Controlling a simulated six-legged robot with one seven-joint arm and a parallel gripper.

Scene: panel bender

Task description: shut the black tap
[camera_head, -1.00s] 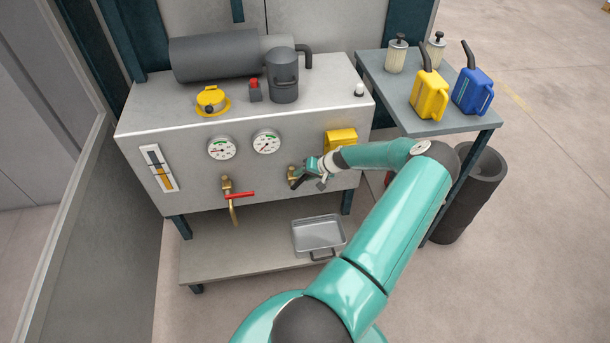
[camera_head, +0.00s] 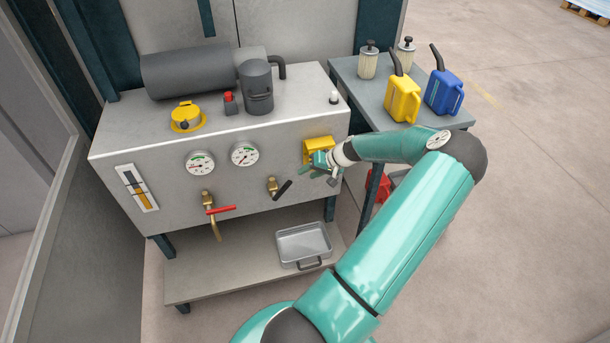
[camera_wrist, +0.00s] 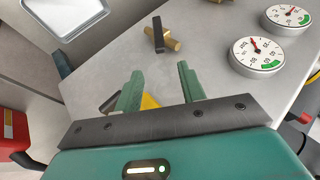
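The black tap (camera_head: 273,186) is on the front panel of the grey cabinet, right of the red-handled tap. It has a brass body and a black lever, which slants up to the right in the head view.
The red-handled tap (camera_head: 212,210) is to the left, below two gauges (camera_head: 200,163). The yellow box (camera_head: 318,148) sticks out of the panel close to my gripper. A metal tray (camera_head: 303,243) lies on the lower shelf. A side table (camera_head: 380,104) with jugs stands right.

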